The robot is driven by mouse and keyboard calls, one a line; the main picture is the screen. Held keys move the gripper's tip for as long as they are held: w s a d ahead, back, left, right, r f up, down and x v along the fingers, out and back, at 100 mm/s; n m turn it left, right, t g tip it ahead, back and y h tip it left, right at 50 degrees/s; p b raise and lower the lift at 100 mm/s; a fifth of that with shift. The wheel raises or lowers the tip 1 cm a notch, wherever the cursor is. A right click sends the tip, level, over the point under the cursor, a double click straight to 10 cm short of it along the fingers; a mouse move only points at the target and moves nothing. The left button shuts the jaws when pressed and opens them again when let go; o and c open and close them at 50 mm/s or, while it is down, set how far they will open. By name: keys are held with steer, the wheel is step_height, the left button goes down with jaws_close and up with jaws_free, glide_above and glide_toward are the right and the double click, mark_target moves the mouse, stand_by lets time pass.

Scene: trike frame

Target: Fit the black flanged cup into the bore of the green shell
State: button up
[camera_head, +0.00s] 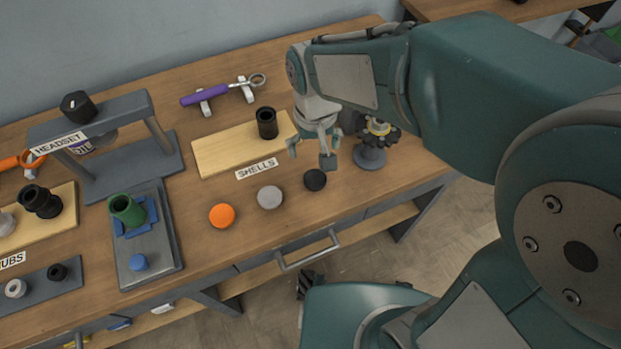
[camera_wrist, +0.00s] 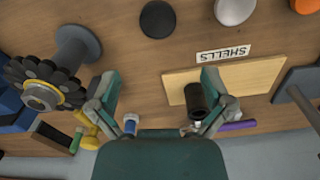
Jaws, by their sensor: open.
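The green shell (camera_head: 122,206) stands upright in a blue holder on a grey fixture at the left, its open bore facing up. A small black cup (camera_head: 58,272), which looks like the flanged cup, sits on a dark grey tray (camera_head: 38,284) at the lower left, beside a white one. Its flange is too small to make out. My gripper (camera_head: 311,152) is open and empty above the bench, far to the right of both. In the wrist view my gripper (camera_wrist: 160,84) has its fingers spread wide. Neither the green shell nor that small cup shows there.
A black tube (camera_head: 267,123) stands on the SHELLS board (camera_head: 215,152), near my right finger in the wrist view. A sprocket stand (camera_head: 370,152) is right of my gripper. Orange, grey and black discs (camera_head: 315,180) lie in front. The HEADSET press (camera_head: 95,115) rises behind the fixture.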

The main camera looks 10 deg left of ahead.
glide_above(314, 177)
steer(key=f, duration=0.5)
steer(key=shift+d+f, duration=0.1)
steer(key=shift+d, duration=0.15)
steer(key=shift+a+f, duration=0.35)
steer(key=shift+f, duration=0.35)
step_height(314, 177, down, 4)
steer(key=shift+r, duration=0.15)
steer(key=shift+d+f, duration=0.25)
steer(key=shift+f, duration=0.2)
steer(key=shift+a, duration=0.15)
steer(key=c, duration=1.1)
